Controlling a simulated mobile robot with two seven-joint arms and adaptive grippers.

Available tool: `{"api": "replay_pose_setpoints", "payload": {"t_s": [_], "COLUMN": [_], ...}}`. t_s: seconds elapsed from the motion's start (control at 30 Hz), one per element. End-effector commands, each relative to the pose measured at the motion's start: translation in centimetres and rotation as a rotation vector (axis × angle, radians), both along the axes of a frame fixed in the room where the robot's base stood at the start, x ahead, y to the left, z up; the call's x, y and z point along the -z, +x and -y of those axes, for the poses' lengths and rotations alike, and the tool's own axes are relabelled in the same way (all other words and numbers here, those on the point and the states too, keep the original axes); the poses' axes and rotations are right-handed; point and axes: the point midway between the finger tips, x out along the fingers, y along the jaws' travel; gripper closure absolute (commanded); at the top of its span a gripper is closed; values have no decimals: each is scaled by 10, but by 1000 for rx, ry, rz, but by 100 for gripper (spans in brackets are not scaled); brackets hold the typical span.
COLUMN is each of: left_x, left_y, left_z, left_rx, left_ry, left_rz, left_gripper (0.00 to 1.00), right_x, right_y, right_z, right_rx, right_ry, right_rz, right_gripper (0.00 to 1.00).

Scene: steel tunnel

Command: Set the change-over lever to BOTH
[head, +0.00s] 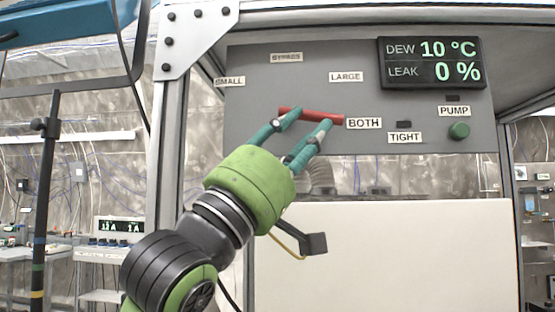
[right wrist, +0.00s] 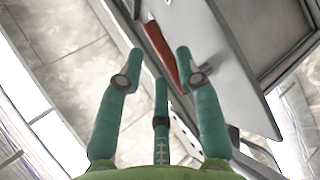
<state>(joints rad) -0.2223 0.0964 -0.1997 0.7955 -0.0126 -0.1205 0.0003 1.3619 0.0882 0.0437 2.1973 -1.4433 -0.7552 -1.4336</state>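The red change-over lever (head: 312,115) is on the grey panel (head: 255,85). It lies nearly level, its right end beside the BOTH label (head: 364,123). The SMALL (head: 230,81), LARGE (head: 346,76) and BYPASS (head: 286,57) labels are higher up. My right gripper (head: 310,118) is at the lever, its teal fingers spread and partly covering it. In the right wrist view the lever (right wrist: 161,50) shows beyond and between the open fingertips (right wrist: 159,55), nearer the right finger. I cannot tell whether a finger touches it. My left gripper is out of view.
A display (head: 430,63) reads DEW 10 °C and LEAK 0 %. A green PUMP button (head: 459,131) and a TIGHT label (head: 405,137) with a dark indicator above it are to the right. A white board (head: 400,255) stands below the panel. A metal post (head: 170,130) is to the left.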

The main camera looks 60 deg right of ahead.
Motion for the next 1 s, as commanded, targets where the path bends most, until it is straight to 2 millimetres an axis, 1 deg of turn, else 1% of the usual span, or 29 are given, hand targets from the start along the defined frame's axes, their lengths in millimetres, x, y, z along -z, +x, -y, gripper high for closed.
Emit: {"api": "replay_pose_setpoints", "payload": {"t_s": [0.03,0.2,0.4,0.53,1.0], "left_x": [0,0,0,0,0], "left_y": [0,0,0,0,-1], "left_z": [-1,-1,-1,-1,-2], "left_rx": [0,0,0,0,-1], "left_ry": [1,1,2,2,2], "left_rz": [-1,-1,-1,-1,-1], "left_gripper": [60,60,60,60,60], "right_x": [9,31,46,49,49], "right_y": [5,14,20,20,20], "right_z": [-8,-31,-45,-48,-48], "right_rx": [-5,-4,-3,-3,-2], "right_ry": [0,-1,-1,-2,-1], "right_rz": [-5,-3,-2,1,1], "right_gripper": [65,65,65,65,65]}}
